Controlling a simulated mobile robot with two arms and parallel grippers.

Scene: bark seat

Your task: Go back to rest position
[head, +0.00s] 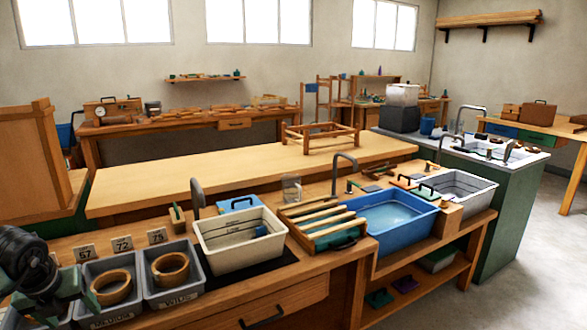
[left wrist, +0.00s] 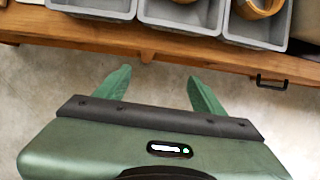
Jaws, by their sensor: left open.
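My left gripper (head: 45,288) is at the lower left of the head view, beside the grey bins at the bench's left end. In the left wrist view my left gripper (left wrist: 160,88) has its two green fingers spread apart with nothing between them. Bare floor shows beyond the fingers, and the bench's front edge (left wrist: 150,48) lies past the fingertips. My right gripper is not in view.
Grey bins (head: 190,298) holding wooden rings stand on the front bench. A cream tub (head: 205,255), a slatted rack (head: 325,236) and a blue water basin (head: 420,232) sit to their right. Grey floor (head: 540,270) is clear at the right.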

